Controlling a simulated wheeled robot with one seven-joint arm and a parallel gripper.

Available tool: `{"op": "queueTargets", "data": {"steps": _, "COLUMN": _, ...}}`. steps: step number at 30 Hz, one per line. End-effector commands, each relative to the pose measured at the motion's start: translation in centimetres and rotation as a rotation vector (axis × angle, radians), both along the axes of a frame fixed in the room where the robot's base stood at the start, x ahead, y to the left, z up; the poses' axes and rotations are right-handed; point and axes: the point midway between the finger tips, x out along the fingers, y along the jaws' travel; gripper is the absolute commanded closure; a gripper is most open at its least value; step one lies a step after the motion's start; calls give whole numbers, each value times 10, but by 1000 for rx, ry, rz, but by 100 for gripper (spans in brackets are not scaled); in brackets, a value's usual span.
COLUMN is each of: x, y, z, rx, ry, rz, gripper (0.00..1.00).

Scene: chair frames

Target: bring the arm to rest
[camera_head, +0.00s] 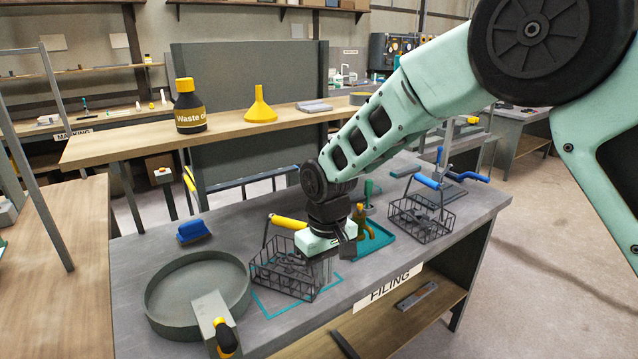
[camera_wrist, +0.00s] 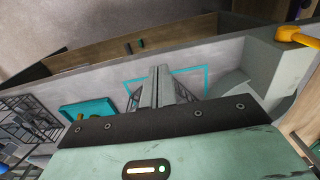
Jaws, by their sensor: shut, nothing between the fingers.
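My gripper (camera_head: 340,255) hangs above the front of the grey filing bench (camera_head: 130,262), pointing down, with the arm stretched in from the upper right. Its fingers are shut together and empty in the wrist view (camera_wrist: 160,86). A wire basket with a yellow handle (camera_head: 270,268) stands just left of my gripper and is partly covered by it. I cannot tell whether they touch. A teal outline (camera_head: 268,313) is marked on the bench around the basket's foot; it also shows beyond the fingers in the wrist view (camera_wrist: 207,78).
A wire basket with a blue handle (camera_head: 420,218) and a teal tray (camera_head: 378,242) are to the right. A round grey pan (camera_head: 165,322), a blue brush (camera_head: 194,231) and a yellow-black handle (camera_head: 227,338) are to the left. Open floor (camera_head: 540,290) lies right of the bench.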

Motion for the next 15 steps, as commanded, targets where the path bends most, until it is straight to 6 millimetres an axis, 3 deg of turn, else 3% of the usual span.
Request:
{"op": "queueTargets", "data": {"steps": 5, "x": -62, "y": -15, "z": 50, "rx": 47, "ry": 14, "rz": 19, "gripper": 100}}
{"op": "queueTargets", "data": {"steps": 9, "x": -126, "y": -37, "z": 81, "rx": 71, "ry": 21, "rz": 40, "gripper": 100}}
{"op": "queueTargets", "data": {"steps": 15, "x": -213, "y": -79, "z": 101, "rx": 69, "ry": 11, "rz": 66, "gripper": 100}}
